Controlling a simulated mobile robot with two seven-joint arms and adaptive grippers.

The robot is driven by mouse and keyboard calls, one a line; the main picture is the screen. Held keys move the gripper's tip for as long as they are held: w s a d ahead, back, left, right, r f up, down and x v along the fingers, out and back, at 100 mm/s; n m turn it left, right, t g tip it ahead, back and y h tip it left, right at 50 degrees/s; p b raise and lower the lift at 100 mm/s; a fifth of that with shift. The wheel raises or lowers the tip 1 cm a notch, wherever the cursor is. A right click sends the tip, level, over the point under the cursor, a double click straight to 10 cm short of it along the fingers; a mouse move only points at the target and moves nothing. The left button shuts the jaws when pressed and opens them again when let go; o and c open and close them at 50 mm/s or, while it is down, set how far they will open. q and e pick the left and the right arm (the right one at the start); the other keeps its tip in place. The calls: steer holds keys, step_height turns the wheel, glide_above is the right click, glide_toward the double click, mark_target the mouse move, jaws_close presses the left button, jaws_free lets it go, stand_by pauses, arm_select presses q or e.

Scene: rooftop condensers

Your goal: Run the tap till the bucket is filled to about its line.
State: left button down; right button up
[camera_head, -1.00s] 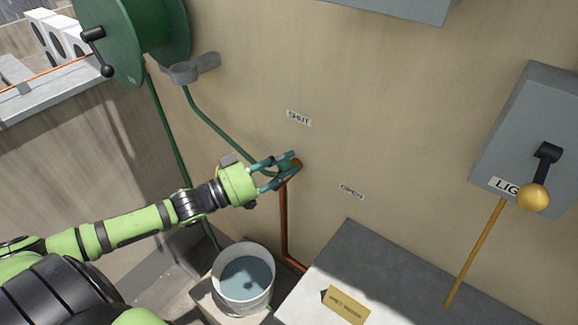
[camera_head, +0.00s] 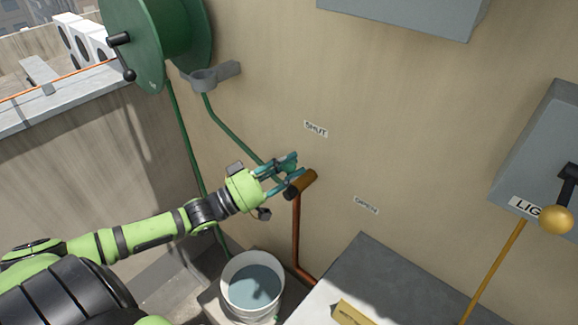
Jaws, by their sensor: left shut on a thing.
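The brass tap (camera_head: 306,182) is on the tan wall above a copper pipe (camera_head: 296,235). My left gripper (camera_head: 294,172) is at the tap's left side, its teal fingers shut on the tap's handle, which they mostly hide. The SHUT label (camera_head: 316,129) is above the tap and the OPEN label (camera_head: 366,205) is to its lower right. A white bucket (camera_head: 228,290) stands below, holding grey-blue water (camera_head: 254,287) well below its rim. I cannot make out its line, nor a stream of water. My right gripper is out of view.
A green hose reel (camera_head: 160,40) and grey bracket (camera_head: 205,80) are on the wall at upper left. A grey-topped box (camera_head: 375,265) stands right of the pipe. A grey switch box (camera_head: 545,165) with a yellow-knobbed lever is at far right.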

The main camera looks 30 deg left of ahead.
arm_select(q)
steer(key=c, duration=0.9)
jaws_free()
steer(key=shift+f, duration=0.25)
steer(key=shift+c, duration=0.2)
steer(key=shift+r, duration=0.1)
steer(key=v, duration=1.2)
steer(key=shift+r, duration=0.1)
